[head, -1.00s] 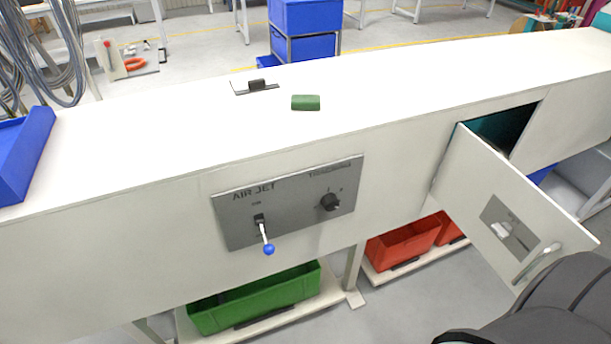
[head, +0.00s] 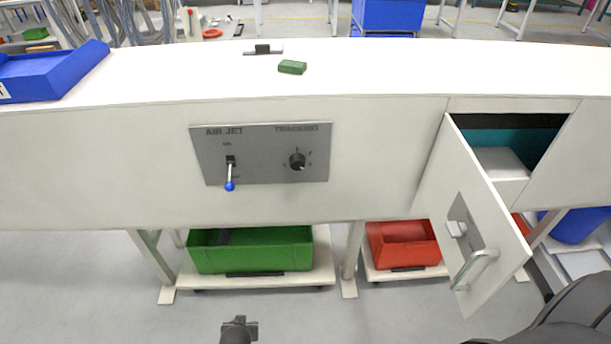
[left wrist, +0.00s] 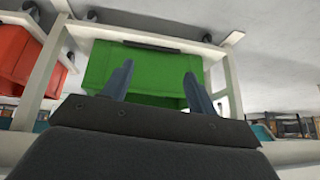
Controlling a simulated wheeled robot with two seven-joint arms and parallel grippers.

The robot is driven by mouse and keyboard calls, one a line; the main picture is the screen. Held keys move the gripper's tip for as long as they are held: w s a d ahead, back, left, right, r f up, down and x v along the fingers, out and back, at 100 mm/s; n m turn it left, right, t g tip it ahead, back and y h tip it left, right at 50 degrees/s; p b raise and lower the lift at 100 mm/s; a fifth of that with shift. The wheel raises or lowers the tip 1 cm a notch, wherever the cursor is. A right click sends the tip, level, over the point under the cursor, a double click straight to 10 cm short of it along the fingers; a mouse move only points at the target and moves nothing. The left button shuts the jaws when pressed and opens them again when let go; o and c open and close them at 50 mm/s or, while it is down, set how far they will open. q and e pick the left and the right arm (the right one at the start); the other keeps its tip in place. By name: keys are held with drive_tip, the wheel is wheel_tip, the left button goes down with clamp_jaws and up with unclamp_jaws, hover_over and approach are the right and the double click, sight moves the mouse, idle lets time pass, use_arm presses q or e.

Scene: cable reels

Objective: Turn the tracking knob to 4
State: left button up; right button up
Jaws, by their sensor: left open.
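The tracking knob (head: 297,161) is a round black dial on the right half of a grey panel (head: 260,170) on the white bench front. Small marks surround it, too small to read, and its setting cannot be told. My left gripper (head: 239,325) shows at the bottom edge of the head view, below and in front of the panel, well apart from the knob. In the left wrist view its two fingers (left wrist: 157,88) are spread and empty, with the green crate (left wrist: 140,68) beyond them. My right gripper is not in view; a dark arm part shows at the lower right.
An air jet lever (head: 230,175) with a blue tip sits left of the knob. An open cabinet door (head: 440,190) juts out at the right. A red crate (head: 405,262) stands under the bench. A green block (head: 292,67) and blue tray (head: 60,78) lie on top.

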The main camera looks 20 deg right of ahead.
use_arm(q)
drive_tip(key=w+d+r+t+b, duration=0.25)
drive_tip(key=w+d+r, duration=0.6)
drive_tip(key=r, duration=0.45)
drive_tip(key=m+t+h+b, duration=0.1)
drive_tip(key=t+h+b, duration=0.35)
drive_tip(key=t, duration=0.35)
approach(297, 166)
drive_tip(key=w, duration=0.1)
drive_tip(key=p+x, duration=0.2)
drive_tip(key=x, duration=0.3)
drive_tip(key=shift+d+r, duration=0.2)
drive_tip(key=shift+p+x, duration=0.35)
drive_tip(key=shift+x, duration=0.45)
drive_tip(key=shift+w+d+f, duration=0.15)
drive_tip(key=shift+w, duration=0.35)
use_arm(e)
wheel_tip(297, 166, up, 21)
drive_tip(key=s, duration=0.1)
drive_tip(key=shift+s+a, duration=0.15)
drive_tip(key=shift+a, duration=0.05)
use_arm(q)
drive_tip(key=shift+c, duration=0.2)
drive_tip(key=c, duration=0.9)
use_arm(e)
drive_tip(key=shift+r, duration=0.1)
